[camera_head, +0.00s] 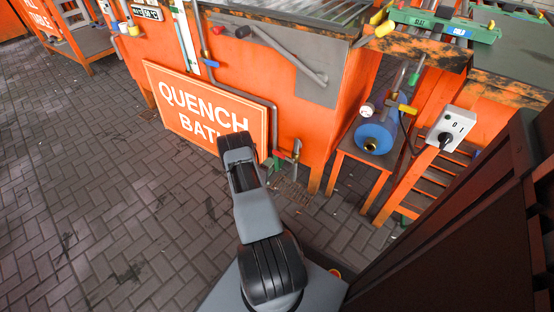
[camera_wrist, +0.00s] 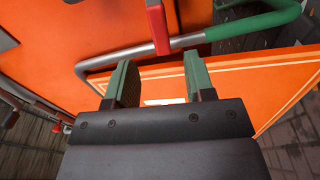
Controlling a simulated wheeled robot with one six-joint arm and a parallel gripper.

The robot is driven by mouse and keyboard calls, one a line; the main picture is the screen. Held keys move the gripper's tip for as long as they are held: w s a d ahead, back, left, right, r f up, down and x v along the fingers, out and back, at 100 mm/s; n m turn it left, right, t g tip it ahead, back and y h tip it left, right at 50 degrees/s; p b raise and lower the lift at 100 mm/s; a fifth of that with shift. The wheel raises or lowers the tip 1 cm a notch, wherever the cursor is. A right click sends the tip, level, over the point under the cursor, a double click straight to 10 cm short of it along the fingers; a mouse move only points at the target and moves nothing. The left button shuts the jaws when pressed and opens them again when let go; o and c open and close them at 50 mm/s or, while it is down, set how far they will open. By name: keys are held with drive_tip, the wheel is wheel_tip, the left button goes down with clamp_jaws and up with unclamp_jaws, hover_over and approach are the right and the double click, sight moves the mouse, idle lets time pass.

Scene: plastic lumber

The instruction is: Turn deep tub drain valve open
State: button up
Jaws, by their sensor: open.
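The deep tub is the orange tank (camera_head: 290,90) in the head view, with a grey pipe running down its front beside the QUENCH BATH sign. In the wrist view, a red lever (camera_wrist: 158,27) stands across a grey pipe (camera_wrist: 140,53) that turns green to the right. My gripper (camera_wrist: 158,72) is open and empty, its green-lined fingers just short of the pipe, with the lever between them and ahead. In the head view my arm hides the gripper.
The QUENCH BATH sign (camera_head: 203,108) leans against the tank; its bordered panel (camera_wrist: 240,82) lies just below the pipe in the wrist view. A small orange stand (camera_head: 352,146) holds a blue vessel (camera_head: 374,136) at right. Brick floor (camera_head: 100,190) is clear at left.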

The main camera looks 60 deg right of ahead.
sight(278, 155)
drive_tip(key=d+b, duration=0.2)
drive_tip(key=d, duration=0.4)
drive_tip(key=shift+d, duration=0.35)
drive_tip(key=shift+c, duration=0.3)
clamp_jaws()
